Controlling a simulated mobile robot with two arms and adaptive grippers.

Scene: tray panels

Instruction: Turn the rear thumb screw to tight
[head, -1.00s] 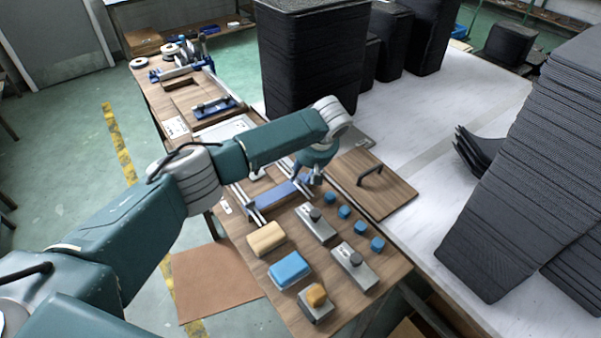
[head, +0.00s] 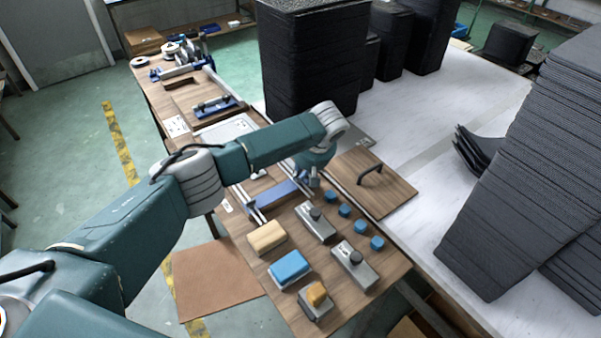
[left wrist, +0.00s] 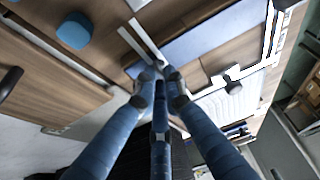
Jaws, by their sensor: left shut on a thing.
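The fixture has light metal rails and a blue bar (head: 277,195); the bar also shows in the left wrist view (left wrist: 215,42). My left gripper (head: 310,184) points down at the far right end of the fixture. In the left wrist view its fingertips (left wrist: 159,76) close together at the end of a light rail. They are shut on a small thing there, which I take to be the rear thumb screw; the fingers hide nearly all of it. I cannot see how far the screw is turned. My right gripper is not in view.
Several small blue knobs (head: 345,211) stand on the table right of the fixture. Two grey blocks with dark knobs (head: 354,265), a yellow block (head: 266,238) and a blue block (head: 290,269) lie nearer. A handled wooden panel (head: 385,193) and tall black stacks (head: 305,60) stand beyond.

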